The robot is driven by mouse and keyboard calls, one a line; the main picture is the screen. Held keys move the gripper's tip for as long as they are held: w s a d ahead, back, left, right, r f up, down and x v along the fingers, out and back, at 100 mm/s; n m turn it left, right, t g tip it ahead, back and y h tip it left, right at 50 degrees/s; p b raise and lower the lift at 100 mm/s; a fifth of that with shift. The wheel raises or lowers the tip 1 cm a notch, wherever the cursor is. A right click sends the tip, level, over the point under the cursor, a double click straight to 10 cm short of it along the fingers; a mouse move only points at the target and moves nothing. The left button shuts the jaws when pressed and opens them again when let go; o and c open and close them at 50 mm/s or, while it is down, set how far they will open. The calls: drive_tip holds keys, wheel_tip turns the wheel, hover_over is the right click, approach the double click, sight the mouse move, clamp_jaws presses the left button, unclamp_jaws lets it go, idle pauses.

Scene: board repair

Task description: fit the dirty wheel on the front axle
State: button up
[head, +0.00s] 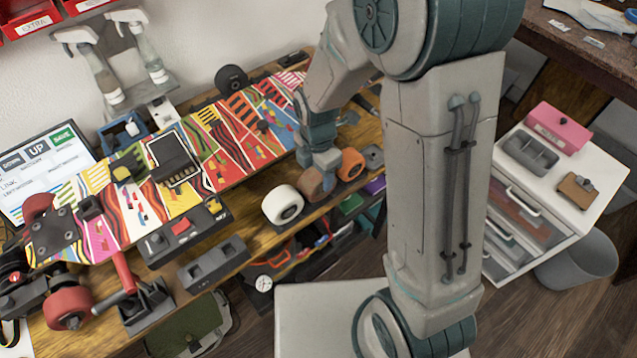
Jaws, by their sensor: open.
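A brown, dirty-looking wheel (310,186) sits at the front edge of the bench, between a white wheel (283,204) and an orange wheel (350,164). My gripper (322,168) is open, just above and behind the brown wheel and partly over it. I cannot tell whether the fingers touch it. The skateboard deck (222,140), striped in many colours, lies along the bench. Its left-end truck (54,235) has red wheels (68,308) at both sides. My arm hides the deck's right end, and no bare front axle can be made out.
A black wheel (231,78) stands behind the deck. Dark blocks (212,263) and a red-handled tool (124,275) crowd the bench front. Spray bottles (142,50) stand at the wall. A white drawer unit (530,205) and a bin (578,262) are at right.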

drive_tip(key=c, duration=0.8)
drive_tip(key=shift+r, duration=0.1)
